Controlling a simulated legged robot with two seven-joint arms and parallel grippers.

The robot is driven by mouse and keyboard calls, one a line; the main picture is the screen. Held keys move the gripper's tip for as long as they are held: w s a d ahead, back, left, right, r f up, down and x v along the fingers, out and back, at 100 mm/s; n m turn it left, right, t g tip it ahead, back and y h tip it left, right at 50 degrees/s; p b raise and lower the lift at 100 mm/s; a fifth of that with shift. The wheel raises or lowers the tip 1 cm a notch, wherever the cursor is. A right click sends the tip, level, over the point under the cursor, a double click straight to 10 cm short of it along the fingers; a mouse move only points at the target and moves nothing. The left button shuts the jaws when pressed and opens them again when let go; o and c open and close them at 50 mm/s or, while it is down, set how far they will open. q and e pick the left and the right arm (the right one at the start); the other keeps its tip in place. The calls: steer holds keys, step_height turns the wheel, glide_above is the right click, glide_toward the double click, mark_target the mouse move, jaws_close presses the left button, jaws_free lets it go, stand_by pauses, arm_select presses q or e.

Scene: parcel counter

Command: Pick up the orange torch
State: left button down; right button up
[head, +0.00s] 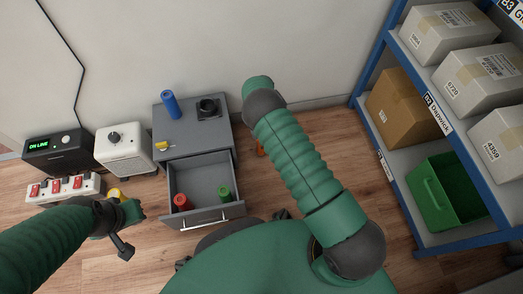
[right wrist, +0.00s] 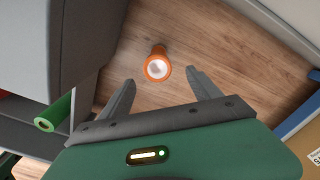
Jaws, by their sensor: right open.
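The orange torch (right wrist: 157,68) is on the wood floor in the right wrist view, its pale round end facing the camera. In the head view only a small orange part (head: 261,148) shows between the grey cabinet and my right arm. My right gripper (right wrist: 160,86) is open and empty, with its fingertips to either side of the torch in the picture, apart from it. The right gripper is hidden behind its arm in the head view. My left gripper (head: 128,222) is low at the left, near a yellow object (head: 117,194); its jaws are unclear.
The grey cabinet (head: 213,135) has an open drawer (head: 202,181) holding a red (head: 181,202) and a green cylinder (head: 225,195). A blue cylinder (head: 170,105) stands on top. A blue shelf rack (head: 374,60) with boxes and a green crate (head: 432,200) stands right.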

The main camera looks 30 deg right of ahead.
step_height(320, 180, down, 4)
steer(key=shift+r+b, duration=0.1)
steer(key=shift+b, duration=0.65)
steer(key=f+b, duration=0.4)
steer(key=f, duration=0.1)
steer(key=shift+s+a, duration=0.1)
steer(key=shift+a, duration=0.15)
arm_select(q)
steer(key=s+x, duration=0.1)
steer(key=x, duration=0.5)
steer(key=shift+s+f, duration=0.15)
steer(key=shift+f, duration=0.2)
arm_select(e)
steer(key=shift+r, duration=0.25)
steer(key=shift+c, duration=0.6)
jaws_close()
